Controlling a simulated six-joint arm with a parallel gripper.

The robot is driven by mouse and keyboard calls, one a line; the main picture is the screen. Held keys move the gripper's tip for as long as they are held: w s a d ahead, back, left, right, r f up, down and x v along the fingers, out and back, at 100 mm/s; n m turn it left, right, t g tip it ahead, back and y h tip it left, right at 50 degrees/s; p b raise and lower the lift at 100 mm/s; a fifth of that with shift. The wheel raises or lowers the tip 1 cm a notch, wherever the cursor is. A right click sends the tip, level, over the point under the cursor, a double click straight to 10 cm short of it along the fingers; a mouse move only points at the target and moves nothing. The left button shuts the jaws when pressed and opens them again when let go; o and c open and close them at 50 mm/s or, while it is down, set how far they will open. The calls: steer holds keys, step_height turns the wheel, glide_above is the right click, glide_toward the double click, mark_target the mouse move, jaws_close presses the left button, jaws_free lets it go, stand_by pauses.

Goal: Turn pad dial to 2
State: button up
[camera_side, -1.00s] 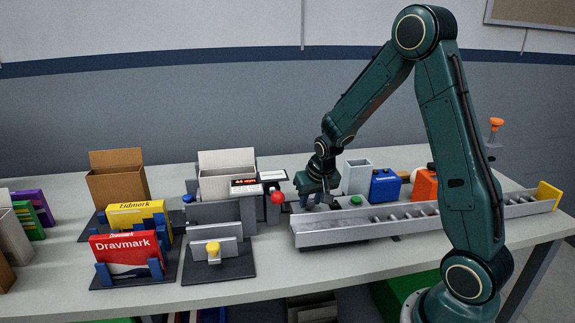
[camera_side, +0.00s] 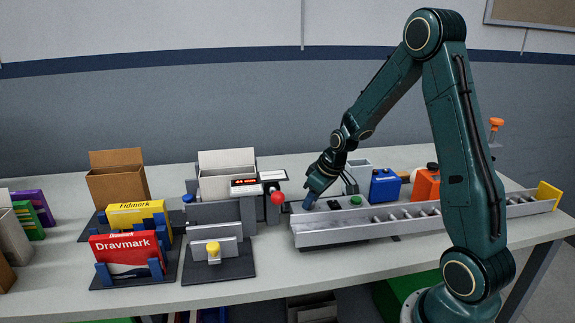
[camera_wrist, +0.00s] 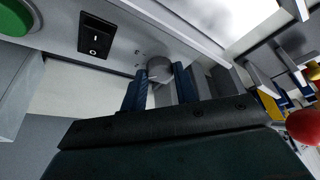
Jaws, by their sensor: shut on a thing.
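The pad dial is a small grey round knob (camera_wrist: 159,71) on a light panel in the wrist view. My gripper (camera_wrist: 160,88) is shut on it, with one blue finger on each side. The dial's scale and pointer cannot be read. In the side view my gripper (camera_side: 308,203) is tilted, its fingers down at the far left end of the long grey conveyor, and the dial is hidden there.
A black rocker switch (camera_wrist: 95,36) and a green button (camera_wrist: 15,20) share the panel. A red knob (camera_side: 277,198) stands just left of my gripper. A blue container (camera_side: 385,187) and an orange one (camera_side: 425,185) stand behind the conveyor (camera_side: 365,227).

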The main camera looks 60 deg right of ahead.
stand_by(0.3)
steer(key=o, duration=1)
steer(key=shift+r, duration=0.2)
steer(key=shift+v, duration=6.75)
steer(key=shift+t, duration=0.5)
steer(key=s+a+r, duration=0.2)
steer(key=s+a, duration=0.3)
steer(key=a, duration=0.1)
steer(key=s+a+r, duration=0.2)
steer(key=s+a, duration=0.4)
steer(key=s+a+r, duration=0.2)
steer(key=s+a, duration=0.3)
steer(key=a, duration=0.1)
steer(key=shift+s+r, duration=0.1)
steer(key=shift+s, duration=0.1)
